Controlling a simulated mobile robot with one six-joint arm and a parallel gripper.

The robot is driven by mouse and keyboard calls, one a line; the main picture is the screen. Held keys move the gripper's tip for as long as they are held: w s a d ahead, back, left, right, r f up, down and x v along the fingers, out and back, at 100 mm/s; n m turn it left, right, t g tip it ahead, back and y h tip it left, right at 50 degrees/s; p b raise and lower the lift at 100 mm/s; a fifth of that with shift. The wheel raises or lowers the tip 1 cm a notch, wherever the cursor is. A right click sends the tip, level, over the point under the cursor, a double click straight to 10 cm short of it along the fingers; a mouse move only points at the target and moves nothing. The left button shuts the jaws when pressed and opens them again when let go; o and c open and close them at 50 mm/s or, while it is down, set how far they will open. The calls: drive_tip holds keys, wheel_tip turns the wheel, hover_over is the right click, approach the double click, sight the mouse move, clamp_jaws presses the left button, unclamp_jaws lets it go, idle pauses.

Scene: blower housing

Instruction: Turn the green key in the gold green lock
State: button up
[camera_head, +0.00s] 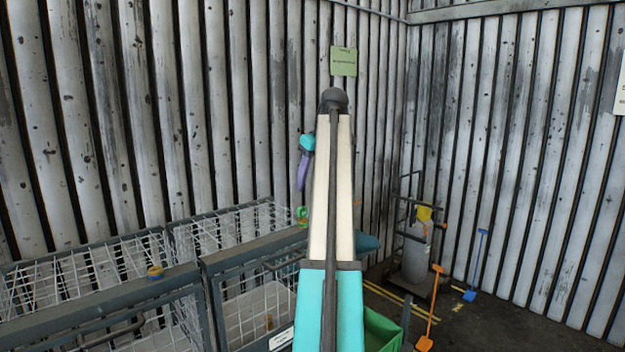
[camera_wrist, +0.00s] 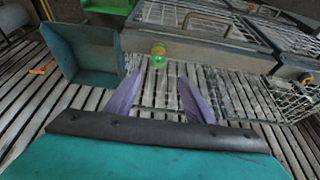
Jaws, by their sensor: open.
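A small green and gold piece, which looks like the green lock (camera_wrist: 158,55), sits at the edge of a wire cage in the wrist view. It also shows in the head view (camera_head: 302,213), just left of my arm. I cannot tell the key from the lock body at this size. My gripper (camera_wrist: 159,78) has two purple fingers spread apart with nothing between them. The lock appears beyond the fingertips, roughly centred between them, and apart from them. In the head view my gripper (camera_head: 301,187) points down above the lock, and my arm hides part of the area.
Wire cages (camera_head: 110,262) with grey frames fill the lower left. Another gold lock with blue (camera_head: 155,272) sits on the nearer cage. A teal bin (camera_wrist: 85,48) stands beside the green lock in the wrist view. A green bin (camera_head: 382,332) stands right of my arm. Corrugated walls stand behind.

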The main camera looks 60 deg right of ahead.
sight(303, 208)
drive_tip(key=shift+s+d, duration=0.1)
drive_tip(key=shift+s, duration=0.05)
drive_tip(key=shift+p+x, duration=2.7)
drive_tip(key=shift+x, duration=4.15)
drive_tip(key=shift+s+d+f, duration=0.1)
drive_tip(key=shift+s, duration=0.05)
drive_tip(key=c, duration=1.1)
drive_tip(key=shift+m, duration=0.3)
